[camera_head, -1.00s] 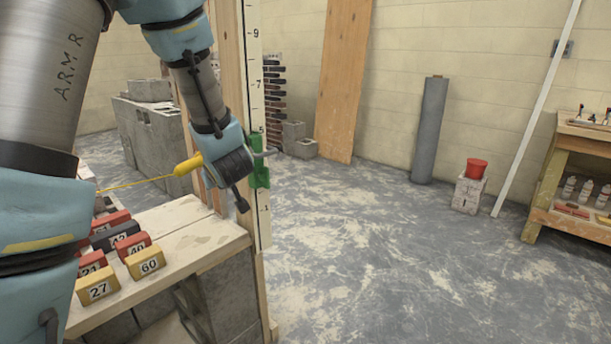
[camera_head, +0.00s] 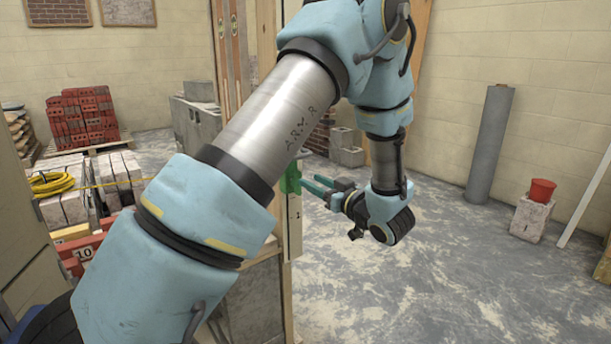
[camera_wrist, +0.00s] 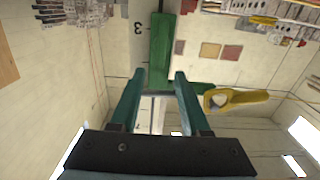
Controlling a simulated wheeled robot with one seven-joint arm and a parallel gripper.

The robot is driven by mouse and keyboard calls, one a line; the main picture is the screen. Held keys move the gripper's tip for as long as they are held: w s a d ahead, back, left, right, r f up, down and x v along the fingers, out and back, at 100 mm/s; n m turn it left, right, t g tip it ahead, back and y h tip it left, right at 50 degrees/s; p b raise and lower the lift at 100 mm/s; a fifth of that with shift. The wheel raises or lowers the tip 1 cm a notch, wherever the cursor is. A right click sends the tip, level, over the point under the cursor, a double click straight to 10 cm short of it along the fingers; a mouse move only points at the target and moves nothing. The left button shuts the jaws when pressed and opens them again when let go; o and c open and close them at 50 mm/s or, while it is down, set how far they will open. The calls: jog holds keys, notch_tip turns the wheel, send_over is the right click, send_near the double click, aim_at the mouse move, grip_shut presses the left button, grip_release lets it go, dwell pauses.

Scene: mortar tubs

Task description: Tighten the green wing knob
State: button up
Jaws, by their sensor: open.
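A green fitting (camera_head: 291,179) sits on the white graduated pole in the head view, left of my gripper (camera_head: 311,183). In the wrist view it shows as a tall green block (camera_wrist: 160,50) with a green part reaching right behind the right finger. I cannot tell the wing knob apart from the rest of the fitting. My gripper (camera_wrist: 159,82) is open, its two teal fingers pointing at the fitting's lower end. A thin grey bar shows between the fingers. Whether the fingers touch anything is unclear.
A yellow handle-like piece (camera_wrist: 235,99) is right of the fingers in the wrist view. The graduated pole (camera_head: 294,225) stands by a wooden post.

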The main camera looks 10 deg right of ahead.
jog(key=x, duration=0.4)
jog(key=shift+w+a, duration=0.2)
jog(key=shift+w, duration=0.15)
grip_shut()
dwell(0.3)
